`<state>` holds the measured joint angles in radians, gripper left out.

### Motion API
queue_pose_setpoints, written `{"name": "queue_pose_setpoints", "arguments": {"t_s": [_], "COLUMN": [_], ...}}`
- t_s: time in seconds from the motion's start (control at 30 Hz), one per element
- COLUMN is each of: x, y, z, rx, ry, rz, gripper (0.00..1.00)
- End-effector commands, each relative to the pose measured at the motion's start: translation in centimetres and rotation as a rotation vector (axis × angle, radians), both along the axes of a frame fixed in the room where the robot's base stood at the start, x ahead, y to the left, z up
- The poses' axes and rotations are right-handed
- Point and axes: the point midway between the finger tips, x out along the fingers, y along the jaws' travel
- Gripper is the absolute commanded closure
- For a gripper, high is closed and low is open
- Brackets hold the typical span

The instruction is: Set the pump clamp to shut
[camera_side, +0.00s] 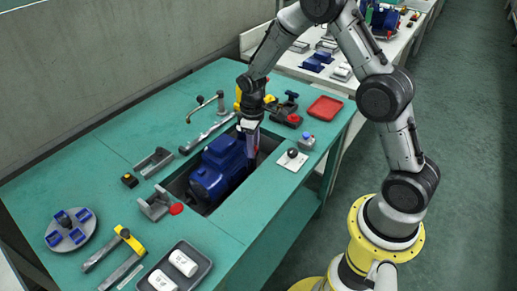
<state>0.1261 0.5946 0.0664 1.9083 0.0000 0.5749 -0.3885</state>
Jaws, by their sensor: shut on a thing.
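The blue pump (219,169) sits in a dark rectangular recess in the green bench. My gripper (251,141) points down at the pump's far right end. It is shut on a narrow part with red on it, which I take to be the pump clamp's handle (257,152). The fingers hide most of this clamp, so I cannot tell its exact position.
A grey bracket (155,205) with a red knob stands at the recess's left end. A black-knobbed lever on a white plate (292,158) is at the right. A red tray (325,108), a grey tray (155,279) with white cylinders and a round plate (71,244) lie around.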

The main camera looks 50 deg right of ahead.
Motion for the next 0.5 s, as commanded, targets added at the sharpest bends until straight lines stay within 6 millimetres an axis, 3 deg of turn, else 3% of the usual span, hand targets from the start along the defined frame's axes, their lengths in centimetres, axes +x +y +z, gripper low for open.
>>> {"name": "queue_pose_setpoints", "arguments": {"t_s": [0.1, 0.43, 0.47, 0.5], "x": [1.22, 1.72, 1.73, 1.72], "y": [0.02, 0.02, 0.02, 0.02], "z": [0.17, 0.25, 0.25, 0.24], "rx": [-0.001, -0.001, -0.002, -0.002], "ry": [-0.008, -0.016, -0.017, -0.017], "rz": [0.001, 0.000, 0.000, 0.000], "gripper": [1.00, 1.00, 0.61, 0.54]}}
